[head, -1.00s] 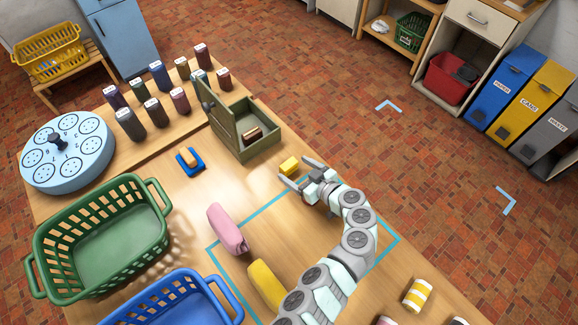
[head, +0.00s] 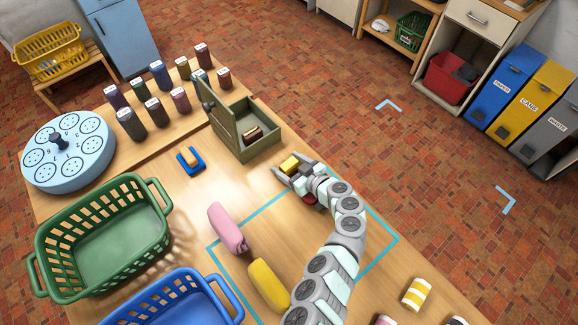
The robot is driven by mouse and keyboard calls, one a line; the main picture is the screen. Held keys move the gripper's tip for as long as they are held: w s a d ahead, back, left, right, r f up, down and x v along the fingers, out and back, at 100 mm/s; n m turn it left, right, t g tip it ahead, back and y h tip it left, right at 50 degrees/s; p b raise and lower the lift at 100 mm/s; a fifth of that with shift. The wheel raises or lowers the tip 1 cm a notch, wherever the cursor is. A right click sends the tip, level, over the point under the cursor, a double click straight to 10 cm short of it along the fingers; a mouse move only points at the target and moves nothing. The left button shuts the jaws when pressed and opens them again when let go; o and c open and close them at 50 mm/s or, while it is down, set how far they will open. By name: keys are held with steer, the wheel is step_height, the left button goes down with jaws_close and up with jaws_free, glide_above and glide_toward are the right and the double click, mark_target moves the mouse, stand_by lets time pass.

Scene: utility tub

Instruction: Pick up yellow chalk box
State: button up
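The yellow chalk box (head: 290,164) is a small yellow block on the wooden table, just right of the green open case, in the head view. My gripper (head: 289,166) is at the box, with one finger on its near left side and the other toward its right. The fingers look spread apart, and the box lies between their tips. Whether either finger touches the box is too small to tell. The lower part of the box is partly hidden by the gripper.
The green case (head: 247,141) with its raised lid stands close behind the gripper. A pink bag (head: 228,229) and a yellow bag (head: 268,285) lie left of my arm. A blue-based item (head: 190,161) and a green basket (head: 106,243) are farther left. The table's far edge is close by.

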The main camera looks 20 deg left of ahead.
steer(key=c, duration=1.2)
steer(key=shift+r, duration=0.1)
steer(key=shift+c, duration=0.2)
